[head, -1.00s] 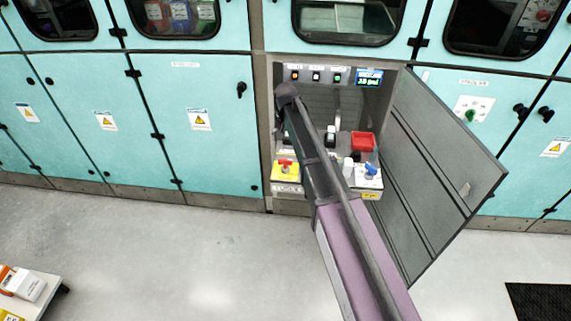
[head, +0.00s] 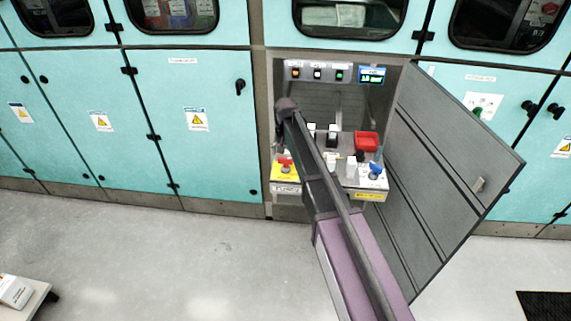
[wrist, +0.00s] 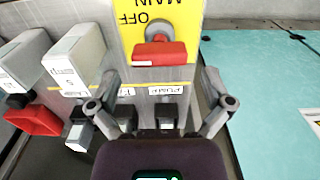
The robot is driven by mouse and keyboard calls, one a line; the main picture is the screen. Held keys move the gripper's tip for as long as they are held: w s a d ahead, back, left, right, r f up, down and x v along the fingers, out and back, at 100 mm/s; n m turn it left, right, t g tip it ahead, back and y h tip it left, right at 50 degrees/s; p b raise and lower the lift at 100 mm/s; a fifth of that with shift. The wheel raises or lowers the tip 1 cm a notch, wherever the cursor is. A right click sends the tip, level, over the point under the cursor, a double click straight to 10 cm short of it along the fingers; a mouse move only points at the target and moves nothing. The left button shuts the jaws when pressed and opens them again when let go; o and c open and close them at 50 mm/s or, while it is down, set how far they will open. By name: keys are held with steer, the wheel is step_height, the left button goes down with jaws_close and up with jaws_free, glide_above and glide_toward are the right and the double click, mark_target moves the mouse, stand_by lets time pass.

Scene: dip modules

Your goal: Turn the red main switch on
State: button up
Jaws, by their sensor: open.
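The red main switch (wrist: 160,53) is a red handle on a yellow plate (wrist: 185,20) marked MAIN and OFF, upside down in the wrist view. Its handle lies crosswise there, below the OFF mark. My gripper (wrist: 160,75) is open and empty. Its fingers stand apart, left and right of the handle, with no contact visible. In the head view the red main switch (head: 285,163) sits at the left end of the panel in the open cabinet. My arm crosses in front of the panel there, and the gripper's fingers cannot be made out.
A blue switch (head: 375,169) and a red box-like part (head: 366,142) are on the panel's right. White blocks (wrist: 75,58) stand beside the yellow plate. The open cabinet door (head: 440,170) stands to the right. A cart corner (head: 20,295) shows at lower left; the floor between is clear.

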mark_target(286, 158)
steer(key=shift+f+b, duration=1.15)
steer(key=shift+f, duration=0.3)
steer(key=c, duration=1)
